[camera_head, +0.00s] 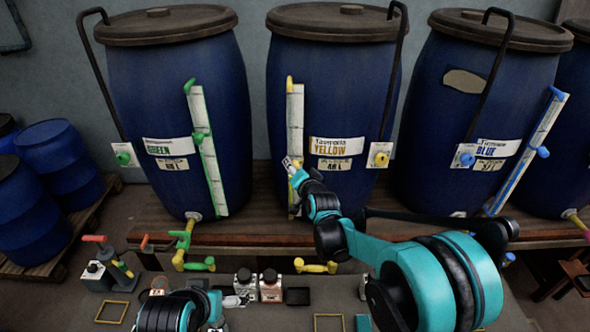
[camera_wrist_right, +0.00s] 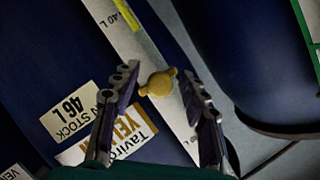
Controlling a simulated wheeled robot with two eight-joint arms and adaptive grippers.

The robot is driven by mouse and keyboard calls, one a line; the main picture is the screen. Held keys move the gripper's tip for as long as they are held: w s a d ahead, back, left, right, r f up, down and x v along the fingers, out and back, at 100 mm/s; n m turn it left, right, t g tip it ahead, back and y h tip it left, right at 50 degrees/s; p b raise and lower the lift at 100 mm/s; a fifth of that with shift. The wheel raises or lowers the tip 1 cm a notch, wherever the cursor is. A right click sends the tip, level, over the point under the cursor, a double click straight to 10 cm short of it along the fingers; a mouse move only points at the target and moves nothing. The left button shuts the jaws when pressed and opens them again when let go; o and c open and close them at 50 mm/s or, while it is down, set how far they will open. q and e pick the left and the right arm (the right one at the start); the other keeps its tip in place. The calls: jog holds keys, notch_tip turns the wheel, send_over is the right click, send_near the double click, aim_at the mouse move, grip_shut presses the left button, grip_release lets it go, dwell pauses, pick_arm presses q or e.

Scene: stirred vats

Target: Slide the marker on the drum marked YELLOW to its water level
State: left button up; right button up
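The drum marked YELLOW (camera_head: 330,100) is the blue one in the middle of the head view, with a white scale strip (camera_head: 296,115) on its left side. Its label (camera_head: 337,147) has a "46 L" stock tag (camera_wrist_right: 70,112) in the wrist view. The yellow marker knob (camera_wrist_right: 158,84) sits on the strip, between the fingertips of my right gripper (camera_wrist_right: 160,95). The fingers stand apart with gaps either side of the knob. In the head view my right gripper (camera_head: 292,168) covers the marker. My left gripper (camera_head: 238,299) is low over the bench, its fingers unclear.
The GREEN drum (camera_head: 185,100) stands to the left and the BLUE drum (camera_head: 480,100) to the right, each with its own strip and marker. A yellow valve knob (camera_head: 380,158) is right of the YELLOW label.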

grip_shut()
notch_tip(320, 180, down, 7)
jog(key=b, duration=0.4)
jog(key=shift+o, duration=0.3)
grip_release()
jog(key=shift+s, duration=0.1)
